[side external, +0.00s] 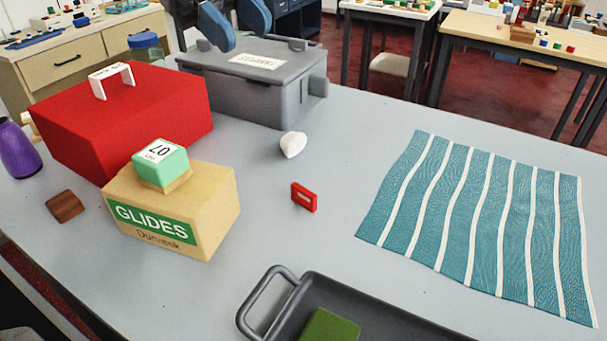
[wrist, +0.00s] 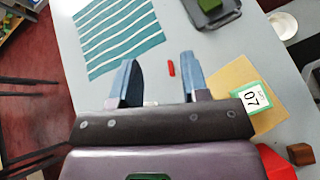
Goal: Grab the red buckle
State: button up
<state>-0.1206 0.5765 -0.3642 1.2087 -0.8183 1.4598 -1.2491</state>
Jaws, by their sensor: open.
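The red buckle (side external: 304,197) is a small rectangular frame on the grey counter, right of the cardboard box. It also shows in the wrist view (wrist: 171,69), small and in the gap between my fingers as seen from above. My gripper (wrist: 159,60) is open with nothing between its blue fingers. In the side external view its fingertips (side external: 238,40) are at the top, above and in front of the grey lidded bin, well away from the buckle.
A white piece (side external: 293,145) lies behind the buckle. The GLIDES box (side external: 215,205) with a green block (side external: 165,168), a red box (side external: 150,105) and a grey bin (side external: 270,95) stand left and behind. A striped cloth (side external: 480,225) lies right; a dark tray (side external: 385,320) is in front.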

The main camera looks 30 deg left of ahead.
jog(key=w+n+h, duration=0.1)
jog(key=w, duration=0.1)
send_near(299, 187)
jog(key=d, duration=0.1)
jog(key=s+d+f, duration=0.1)
jog(key=shift+d+f+n+g+h, duration=0.1)
jog(key=shift+d+n+g+h, duration=0.2)
jog(key=shift+d+n+h, duration=0.1)
jog(key=shift+s+d+f, duration=0.15)
jog(key=shift+d+f, duration=0.7)
jog(key=shift+w+x, duration=0.15)
jog(key=shift+x, duration=1.25)
jog(key=shift+w+x, duration=0.1)
jog(key=shift+x, duration=1.25)
jog(key=shift+d, duration=0.1)
grip_shut()
